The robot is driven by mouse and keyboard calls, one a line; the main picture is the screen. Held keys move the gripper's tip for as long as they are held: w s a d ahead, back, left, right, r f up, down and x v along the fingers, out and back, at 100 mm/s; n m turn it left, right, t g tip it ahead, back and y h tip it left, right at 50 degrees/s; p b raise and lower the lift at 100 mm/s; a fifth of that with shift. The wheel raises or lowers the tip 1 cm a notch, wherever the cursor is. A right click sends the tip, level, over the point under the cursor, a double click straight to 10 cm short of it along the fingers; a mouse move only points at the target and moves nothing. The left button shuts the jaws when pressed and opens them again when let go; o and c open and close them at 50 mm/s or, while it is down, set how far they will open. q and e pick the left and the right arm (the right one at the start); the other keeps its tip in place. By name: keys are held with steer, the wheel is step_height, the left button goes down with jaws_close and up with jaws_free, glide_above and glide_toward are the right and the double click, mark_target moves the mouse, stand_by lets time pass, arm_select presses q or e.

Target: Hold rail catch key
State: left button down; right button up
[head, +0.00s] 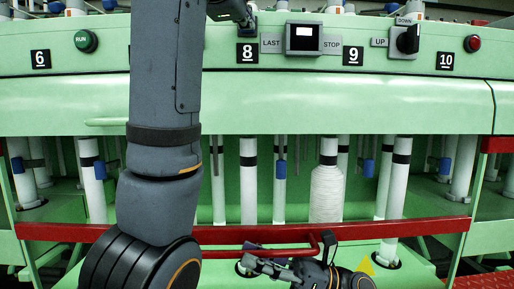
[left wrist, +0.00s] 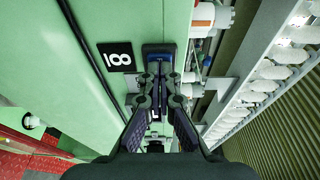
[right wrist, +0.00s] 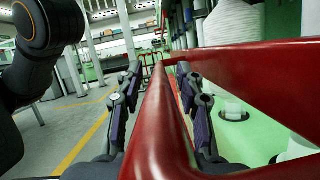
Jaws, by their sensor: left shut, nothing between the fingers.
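A small blue-topped catch key (head: 248,33) sits on the green panel above the number 8 plate. In the left wrist view the blue key (left wrist: 158,49) lies just beyond my left fingertips. My left gripper (left wrist: 158,75) is shut and empty, its tips close to the key; contact is unclear. A red rail (head: 420,227) crosses the machine front, with a bent red bar along its middle. My right gripper (head: 265,264) is low by this bar. In the right wrist view the red bar (right wrist: 158,125) runs between its spread fingers (right wrist: 163,85), with a gap on the left.
White bobbins stand behind the rail, one wound with thread (head: 327,190). Open floor (right wrist: 65,125) shows left of the bar.

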steer(key=shift+c, duration=0.2)
jaws_close()
steer(key=shift+s, duration=0.1)
steer(key=shift+s+f, duration=0.1)
steer(key=shift+s, duration=2.3)
steer(key=shift+o, duration=0.2)
jaws_free()
steer(key=shift+d, duration=0.1)
steer(key=v, duration=1.1)
steer(key=shift+d, duration=0.4)
